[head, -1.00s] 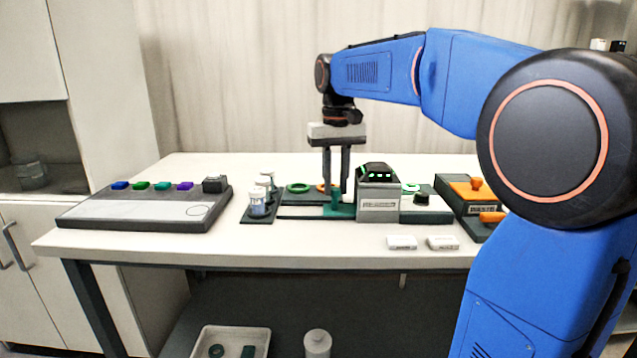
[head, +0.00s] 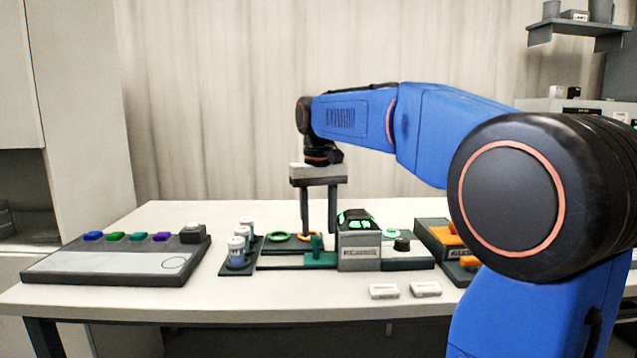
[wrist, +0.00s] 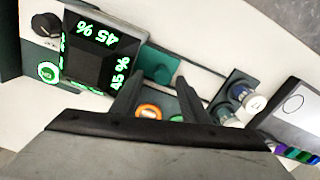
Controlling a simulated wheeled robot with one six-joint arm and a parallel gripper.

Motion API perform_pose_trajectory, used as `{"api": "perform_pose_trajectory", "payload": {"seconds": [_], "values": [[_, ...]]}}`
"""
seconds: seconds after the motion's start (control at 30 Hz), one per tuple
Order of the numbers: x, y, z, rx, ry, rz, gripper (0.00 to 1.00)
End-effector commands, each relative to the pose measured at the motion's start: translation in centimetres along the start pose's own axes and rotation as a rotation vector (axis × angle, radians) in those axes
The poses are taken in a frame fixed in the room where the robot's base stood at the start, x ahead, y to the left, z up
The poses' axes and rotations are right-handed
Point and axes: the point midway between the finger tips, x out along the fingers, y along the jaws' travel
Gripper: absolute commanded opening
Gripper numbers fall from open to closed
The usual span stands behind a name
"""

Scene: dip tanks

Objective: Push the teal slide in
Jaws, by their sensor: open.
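The teal slide (head: 320,259) lies in a low track at the left side of a grey unit with a lit green display (head: 358,238). Its upright teal handle (head: 317,246) stands a little left of that unit. My gripper (head: 318,233) is open and points down, its fingers apart on either side of the handle's position in the head view, tips near the handle's top. In the wrist view, the teal slide (wrist: 158,64) shows just beyond the fingertips (wrist: 160,78), beside the display reading 45 % (wrist: 95,38). I cannot tell whether a finger touches the handle.
A grey panel with coloured buttons (head: 120,262) is further left. A black knob (head: 402,244) and orange-topped box (head: 445,235) are right. Two white pieces (head: 384,291) lie in front.

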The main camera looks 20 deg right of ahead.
Motion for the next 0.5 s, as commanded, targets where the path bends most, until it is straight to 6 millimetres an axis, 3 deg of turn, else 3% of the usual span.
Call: {"api": "perform_pose_trajectory", "payload": {"seconds": [0.5], "values": [[-10.3, 0.0, -0.1, 0.000, 0.002, 0.000, 0.41]]}}
